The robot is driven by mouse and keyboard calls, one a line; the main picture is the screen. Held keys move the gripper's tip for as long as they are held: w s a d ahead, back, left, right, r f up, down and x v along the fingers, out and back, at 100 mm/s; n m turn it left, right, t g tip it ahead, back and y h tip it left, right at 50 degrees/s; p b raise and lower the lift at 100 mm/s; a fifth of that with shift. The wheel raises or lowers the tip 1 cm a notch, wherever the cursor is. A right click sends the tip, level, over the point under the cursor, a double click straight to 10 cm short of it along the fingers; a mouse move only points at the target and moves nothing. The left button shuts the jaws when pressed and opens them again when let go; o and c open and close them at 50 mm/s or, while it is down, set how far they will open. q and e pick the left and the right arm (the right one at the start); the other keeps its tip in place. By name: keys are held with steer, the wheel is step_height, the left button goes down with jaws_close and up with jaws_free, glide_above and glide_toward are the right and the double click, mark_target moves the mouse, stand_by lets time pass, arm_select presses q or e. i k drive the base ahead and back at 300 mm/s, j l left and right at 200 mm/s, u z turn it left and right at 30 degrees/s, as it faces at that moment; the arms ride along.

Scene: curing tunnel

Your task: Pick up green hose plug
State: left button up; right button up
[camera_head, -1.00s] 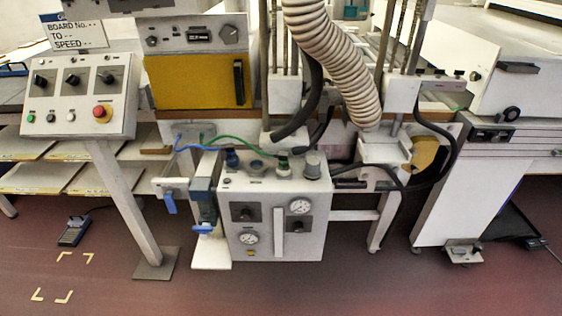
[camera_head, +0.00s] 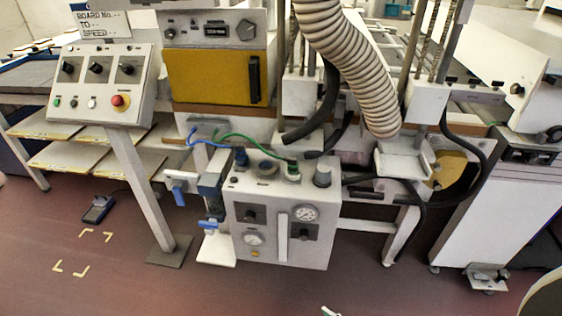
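The green hose (camera_head: 250,140) arches over the top of the grey control box and ends at a plug with a green collar (camera_head: 293,166). The plug stands upright in the box's top face, between a dark round fitting (camera_head: 268,167) and a grey cylindrical knob (camera_head: 322,175). A blue hose (camera_head: 208,142) runs to a blue fitting (camera_head: 241,157) at the left of the same top. Neither gripper can be made out. A small pale piece shows at the bottom edge, too cut off to identify. Nothing touches the green plug.
The control box (camera_head: 280,225) has gauges and a front handle. A push-button console (camera_head: 100,83) stands left. Red floor (camera_head: 200,290) in front is clear.

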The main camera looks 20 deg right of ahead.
mark_target(293, 160)
steer(key=l+u, duration=0.35)
steer(key=l, duration=1.15)
steer(key=k+l+u, duration=0.1)
steer(key=l, duration=0.35)
